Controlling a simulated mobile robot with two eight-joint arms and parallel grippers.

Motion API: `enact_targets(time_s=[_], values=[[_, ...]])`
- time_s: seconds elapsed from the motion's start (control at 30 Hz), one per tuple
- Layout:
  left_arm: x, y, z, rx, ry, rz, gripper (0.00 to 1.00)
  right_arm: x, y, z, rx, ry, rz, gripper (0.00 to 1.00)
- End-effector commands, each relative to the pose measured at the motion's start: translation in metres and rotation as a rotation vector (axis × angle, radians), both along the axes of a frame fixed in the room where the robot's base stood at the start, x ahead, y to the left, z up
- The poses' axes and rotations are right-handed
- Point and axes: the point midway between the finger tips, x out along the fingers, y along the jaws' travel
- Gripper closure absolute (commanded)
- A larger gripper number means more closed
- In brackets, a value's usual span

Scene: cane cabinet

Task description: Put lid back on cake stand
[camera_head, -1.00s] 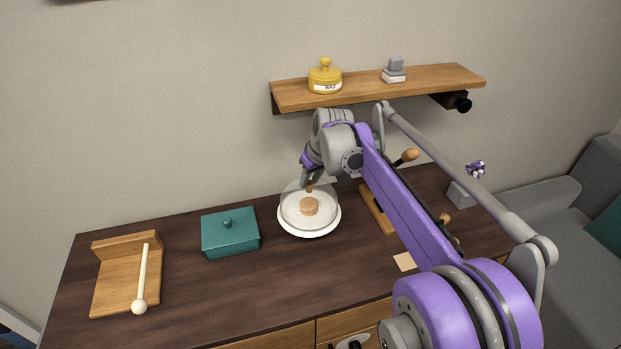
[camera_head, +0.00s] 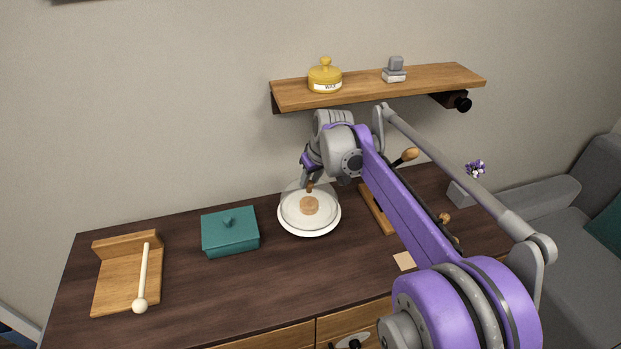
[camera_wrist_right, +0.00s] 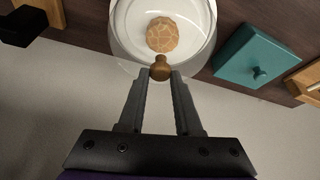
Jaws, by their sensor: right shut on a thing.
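The white cake stand (camera_head: 309,233) stands on the dark cabinet top, with a round tan cake (camera_head: 309,206) on it; the cake also shows in the right wrist view (camera_wrist_right: 162,35). The clear domed lid (camera_head: 290,196) is over the cake, at or very close to the plate; I cannot tell whether its rim touches all round. My right gripper (camera_head: 308,184) is above the lid, shut on its brown wooden knob (camera_wrist_right: 161,68). In the right wrist view the fingertips (camera_wrist_right: 160,76) are on either side of the knob. My left gripper is not in view.
A teal lidded box (camera_head: 230,232) stands left of the stand. A wooden block with a mallet (camera_head: 142,275) lies farther left. A wall shelf (camera_head: 370,86) with a yellow jar (camera_head: 325,77) is above. A wooden board (camera_head: 376,209) is close on the right.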

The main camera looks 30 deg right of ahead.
Motion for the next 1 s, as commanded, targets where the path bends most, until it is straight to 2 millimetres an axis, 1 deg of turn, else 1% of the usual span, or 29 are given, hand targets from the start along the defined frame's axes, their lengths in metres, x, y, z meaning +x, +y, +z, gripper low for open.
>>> enact_targets(time_s=[0.17, 0.2, 0.27, 0.3, 0.4, 0.6, 0.77, 0.8, 1.0], values=[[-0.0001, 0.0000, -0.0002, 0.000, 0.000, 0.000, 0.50, 0.0000, 0.0000, -0.0001, 0.000, 0.000, 0.000, 1.00], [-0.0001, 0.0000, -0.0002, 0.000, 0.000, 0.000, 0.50, 0.0000, 0.0000, -0.0001, 0.000, 0.000, 0.000, 0.65], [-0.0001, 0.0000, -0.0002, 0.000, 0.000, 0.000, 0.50, 0.0000, 0.0000, -0.0001, 0.000, 0.000, 0.000, 0.55], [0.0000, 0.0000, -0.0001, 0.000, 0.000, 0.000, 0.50, 0.0000, 0.0000, -0.0001, 0.000, 0.000, 0.000, 0.47], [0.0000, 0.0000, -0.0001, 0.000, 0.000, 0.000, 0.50, 0.0000, 0.0000, -0.0001, 0.000, 0.000, 0.000, 0.32], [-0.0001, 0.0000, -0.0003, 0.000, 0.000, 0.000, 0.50, 0.0000, 0.0000, -0.0001, 0.000, 0.000, 0.000, 0.32], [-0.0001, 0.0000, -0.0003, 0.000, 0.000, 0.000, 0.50, 0.0000, 0.0000, -0.0002, 0.000, 0.000, 0.000, 0.03], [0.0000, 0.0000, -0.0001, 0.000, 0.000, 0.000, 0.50, 0.0000, 0.0000, -0.0002, 0.000, 0.000, 0.000, 0.02], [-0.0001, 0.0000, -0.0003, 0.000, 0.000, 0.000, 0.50, -0.0001, 0.0000, -0.0001, 0.000, 0.000, 0.000, 0.02]])
